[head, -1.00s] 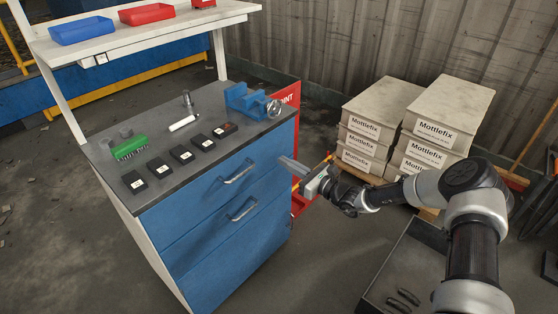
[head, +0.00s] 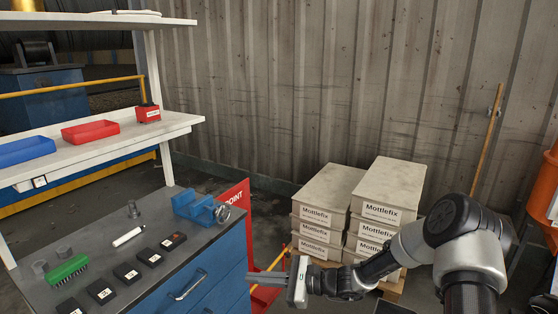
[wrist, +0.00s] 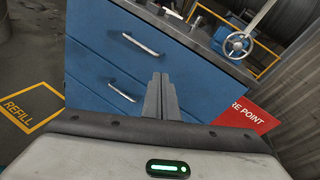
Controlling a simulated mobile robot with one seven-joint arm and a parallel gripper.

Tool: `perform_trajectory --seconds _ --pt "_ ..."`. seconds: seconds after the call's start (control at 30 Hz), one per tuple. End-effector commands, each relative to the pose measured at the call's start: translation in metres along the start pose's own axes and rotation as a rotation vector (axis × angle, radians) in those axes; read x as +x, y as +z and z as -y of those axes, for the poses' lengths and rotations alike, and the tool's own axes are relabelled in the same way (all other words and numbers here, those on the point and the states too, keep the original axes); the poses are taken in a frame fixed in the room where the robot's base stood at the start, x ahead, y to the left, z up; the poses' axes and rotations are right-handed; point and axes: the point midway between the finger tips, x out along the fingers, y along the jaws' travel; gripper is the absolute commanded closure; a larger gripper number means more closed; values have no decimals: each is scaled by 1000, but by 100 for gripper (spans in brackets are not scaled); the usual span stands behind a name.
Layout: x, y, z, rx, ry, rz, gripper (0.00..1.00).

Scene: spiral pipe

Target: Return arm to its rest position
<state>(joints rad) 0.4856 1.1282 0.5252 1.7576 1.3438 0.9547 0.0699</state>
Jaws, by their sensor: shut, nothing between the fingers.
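My gripper (head: 268,279) is in the head view, low and right of the blue drawer cabinet (head: 215,284). Its fingers point left towards the cabinet's front right edge; whether they touch it cannot be told there. In the wrist view the two fingers (wrist: 161,98) lie together, shut and empty, with the cabinet's blue drawer fronts (wrist: 95,70) beyond them. My arm reaches in from the right side of the head view, bent at the elbow.
A blue vise (head: 195,207), a green brush (head: 66,269) and several black boxes stand on the workbench top. A red fire-point stand (head: 235,212) is behind the cabinet. Stacked Mottlefix boxes (head: 385,195) stand behind my arm. The wrist view shows a yellow REFILL floor marking (wrist: 25,110).

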Motion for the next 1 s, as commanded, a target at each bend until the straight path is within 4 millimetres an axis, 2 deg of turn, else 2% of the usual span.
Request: perform_trajectory --seconds 0.03,0.1,0.27,0.4,0.8,1.0 --pt "-5 21 -9 -99 81 -44 100" --pt "-15 42 -23 -221 184 -102 100" --pt "-47 84 -53 -483 401 -240 100" --pt "-84 118 -74 -699 564 -369 100" --pt "-212 208 -123 -1239 898 -760 100" --pt "-260 234 -141 -1409 970 -910 100"
